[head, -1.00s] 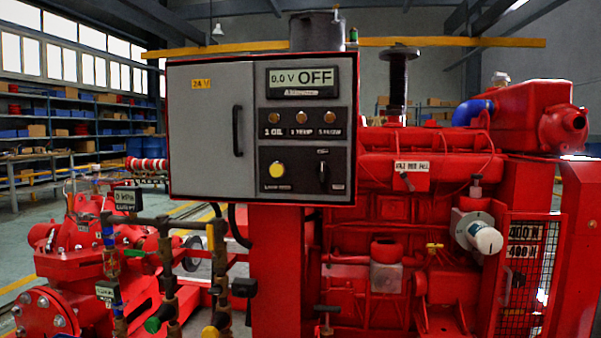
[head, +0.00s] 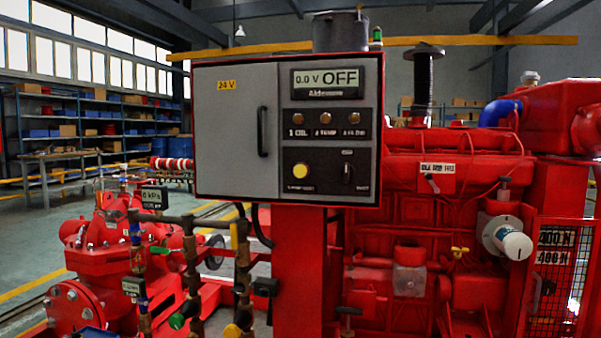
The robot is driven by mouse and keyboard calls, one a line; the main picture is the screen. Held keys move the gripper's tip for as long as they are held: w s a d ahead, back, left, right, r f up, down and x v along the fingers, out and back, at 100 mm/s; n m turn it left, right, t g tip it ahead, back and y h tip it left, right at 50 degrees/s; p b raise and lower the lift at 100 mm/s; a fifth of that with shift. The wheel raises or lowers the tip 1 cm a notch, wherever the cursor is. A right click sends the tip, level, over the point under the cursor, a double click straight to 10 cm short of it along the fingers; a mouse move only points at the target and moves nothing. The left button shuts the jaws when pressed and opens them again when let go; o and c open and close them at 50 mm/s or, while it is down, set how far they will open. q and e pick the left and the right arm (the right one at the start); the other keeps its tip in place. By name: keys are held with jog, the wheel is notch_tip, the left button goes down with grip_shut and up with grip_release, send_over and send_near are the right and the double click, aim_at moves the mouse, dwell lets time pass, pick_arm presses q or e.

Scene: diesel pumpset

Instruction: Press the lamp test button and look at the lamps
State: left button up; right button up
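The control panel (head: 234,176) is a grey-faced box with a red frame in the upper middle of the head view. A yellow round button (head: 301,170) sits at its lower middle, with a small label under it that looks like a lamp test label but is blurred. Above it is a row of lamps: the left lamp (head: 298,118), the middle lamp (head: 326,118) and the right lamp (head: 354,118), all dull amber and not visibly bright. The display (head: 324,83) reads 0.0 V OFF. Neither gripper shows in the view.
A black selector switch (head: 348,173) is right of the button. A door handle (head: 262,131) sticks out on the panel's left half. Pipes with valves (head: 190,270) stand below left, and the red engine (head: 390,220) is behind right. The space before the panel face looks clear.

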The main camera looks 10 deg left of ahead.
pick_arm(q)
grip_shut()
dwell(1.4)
